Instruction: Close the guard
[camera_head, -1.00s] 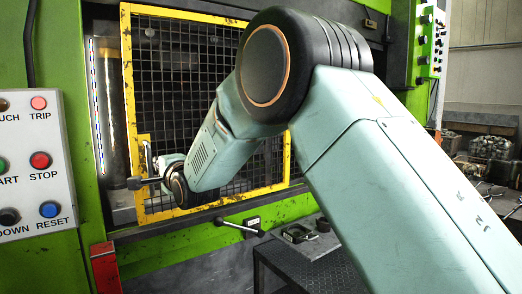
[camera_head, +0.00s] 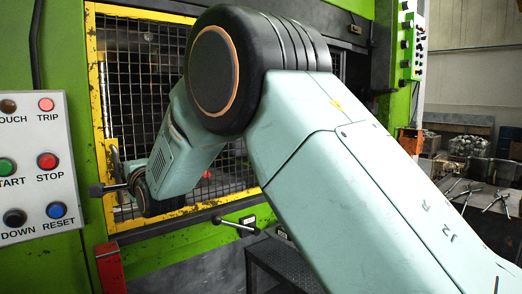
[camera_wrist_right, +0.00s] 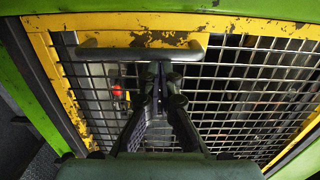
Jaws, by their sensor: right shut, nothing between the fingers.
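The guard is a yellow-framed sliding mesh panel (camera_head: 97,85) on the front of the green press. Its left post stands close beside the press's left upright. Its grey bar handle (camera_head: 117,166) is on the left post; in the right wrist view the handle (camera_wrist_right: 140,53) lies across the top of the mesh. My right gripper (camera_head: 104,189) is at the handle. In the right wrist view my right gripper (camera_wrist_right: 160,78) has its fingers together, empty, tips right at the handle; I cannot tell if they touch. My arm hides much of the guard's right side. My left gripper is not in view.
A button box (camera_head: 33,165) is at the left. A lever (camera_head: 236,227) sticks out under the guard, and a red block (camera_head: 108,267) is at the lower left. Another control panel (camera_head: 411,45) and a bench with tongs (camera_head: 478,205) are at the right.

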